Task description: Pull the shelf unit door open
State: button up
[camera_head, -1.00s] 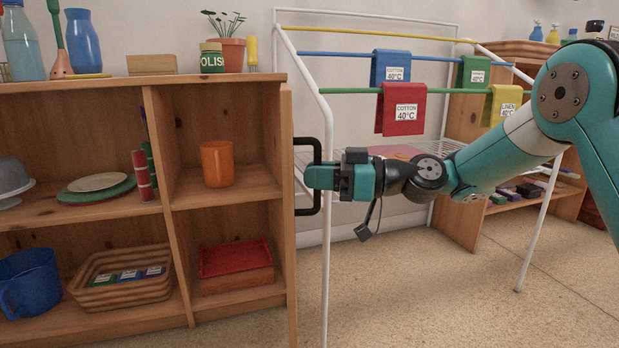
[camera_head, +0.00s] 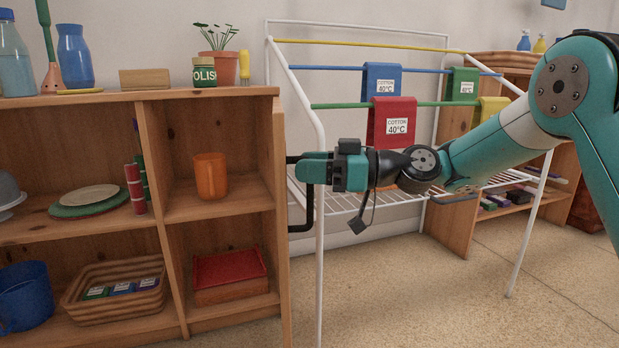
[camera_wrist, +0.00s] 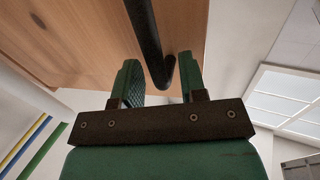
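The wooden shelf unit (camera_head: 150,165) stands at the left with its compartments exposed. Its door (camera_head: 281,215) is swung out at the unit's right side and shows nearly edge-on in the head view. The black door handle (camera_head: 308,210) sits on the door's right-hand face. My gripper (camera_head: 300,168) is at the upper part of the handle. In the wrist view, my gripper (camera_wrist: 158,82) has its two fingers apart, with the handle (camera_wrist: 150,40) between them near its bend. A gap shows beside the left finger. The door's wooden face (camera_wrist: 95,40) lies beyond.
A white drying rack (camera_head: 320,140) with hanging cloths stands right beside the door and behind my arm. Another wooden shelf (camera_head: 455,215) is at the back right. An orange mug (camera_head: 211,176) and a basket (camera_head: 115,290) sit in the unit. The floor (camera_head: 420,300) in front is clear.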

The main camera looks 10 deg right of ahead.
notch_tip(320, 180, up, 15)
jog(key=p, duration=0.6)
jog(key=shift+r, duration=0.15)
